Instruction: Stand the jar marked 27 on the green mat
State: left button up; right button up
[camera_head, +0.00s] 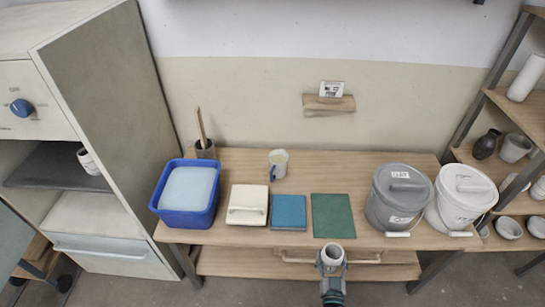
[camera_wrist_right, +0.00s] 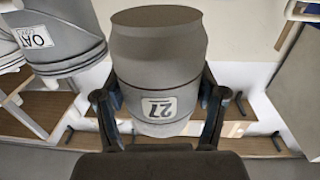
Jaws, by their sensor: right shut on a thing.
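The grey jar (camera_wrist_right: 160,65) has a white label reading 27 and sits between the two fingers of my right gripper (camera_wrist_right: 162,112) in the right wrist view. In the head view the jar (camera_head: 331,254) shows its open rim, so it looks about upright. My right gripper (camera_head: 333,272) is shut on it, just in front of the table's front edge. The green mat (camera_head: 333,216) lies flat and bare on the table, just beyond the jar. My left gripper is not in view.
On the table (camera_head: 240,160), a blue mat (camera_head: 289,212) and a cream lidded box (camera_head: 247,205) lie left of the green mat. A grey bucket (camera_head: 396,200) and a white bucket (camera_head: 462,200) stand right. A mug (camera_head: 278,163) and blue tub (camera_head: 187,213) stand farther left.

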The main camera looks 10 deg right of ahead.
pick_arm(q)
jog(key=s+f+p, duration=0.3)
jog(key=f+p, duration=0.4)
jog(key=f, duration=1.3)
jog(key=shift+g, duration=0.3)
pick_arm(e)
jog(key=w+a+r+n+y, duration=0.1)
jog(key=a+r+y, duration=0.1)
jog(key=r, duration=0.5)
jog(key=w+a+r+n+y, duration=0.1)
jog(key=a+r+n+y, duration=0.1)
jog(key=a+r, duration=0.3)
notch_tip(320, 180, up, 3)
jog(key=shift+w+a+r+t+y, duration=0.1)
jog(key=shift+w+a+t+y, duration=0.25)
jog(key=shift+y, duration=0.25)
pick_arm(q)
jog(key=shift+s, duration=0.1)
